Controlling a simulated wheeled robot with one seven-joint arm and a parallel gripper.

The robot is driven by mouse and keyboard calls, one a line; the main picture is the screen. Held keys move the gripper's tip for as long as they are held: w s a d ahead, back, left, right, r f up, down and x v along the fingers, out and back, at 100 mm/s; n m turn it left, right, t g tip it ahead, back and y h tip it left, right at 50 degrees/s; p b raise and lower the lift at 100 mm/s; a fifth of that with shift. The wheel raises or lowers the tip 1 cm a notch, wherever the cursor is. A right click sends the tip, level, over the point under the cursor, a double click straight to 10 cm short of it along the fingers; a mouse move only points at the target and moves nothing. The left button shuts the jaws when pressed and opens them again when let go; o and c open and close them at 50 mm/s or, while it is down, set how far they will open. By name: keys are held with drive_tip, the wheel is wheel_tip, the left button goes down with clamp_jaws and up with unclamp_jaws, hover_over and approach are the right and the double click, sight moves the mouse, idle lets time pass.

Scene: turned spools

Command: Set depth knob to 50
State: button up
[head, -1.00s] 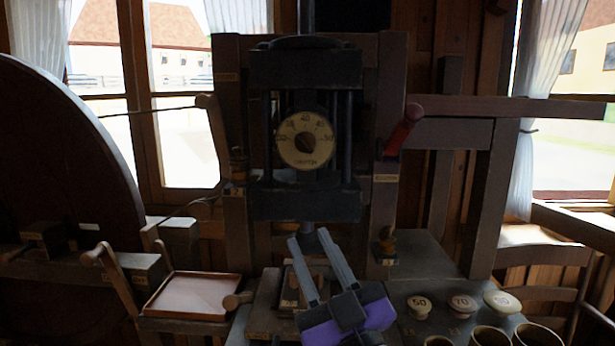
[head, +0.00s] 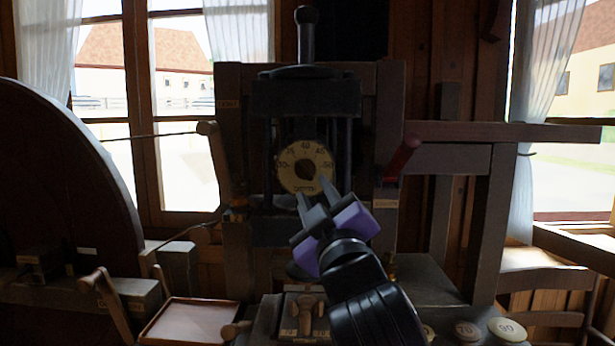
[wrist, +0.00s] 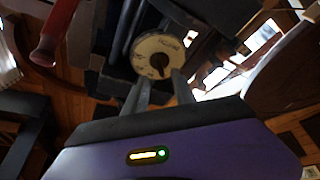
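The depth knob is a round cream dial (head: 306,167) with a dark centre and printed numbers, on the dark press head. It also shows in the wrist view (wrist: 158,57), turned over, just beyond the fingertips. The numbers are too small to read a setting surely. My gripper (head: 315,190) is purple and grey, in front of and just below the dial. Its two fingers stand apart with nothing between them, and they look open in the wrist view (wrist: 157,80). I cannot tell whether the fingertips touch the dial.
A red-handled lever (head: 404,157) is to the right of the dial, and a wooden lever (head: 213,160) to the left. A shallow tray (head: 190,322) is at lower left. Numbered knobs, one marked 90 (head: 507,329), stand at lower right. A large dark wheel (head: 60,190) fills the left.

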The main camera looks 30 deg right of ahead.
sight(306, 174)
drive_tip(key=p+x, duration=0.1)
drive_tip(key=x, duration=0.5)
drive_tip(key=shift+w+d+r, duration=0.1)
drive_tip(key=shift+w+d, duration=0.05)
drive_tip(key=shift+w, duration=0.15)
drive_tip(key=shift+c, duration=0.4)
clamp_jaws()
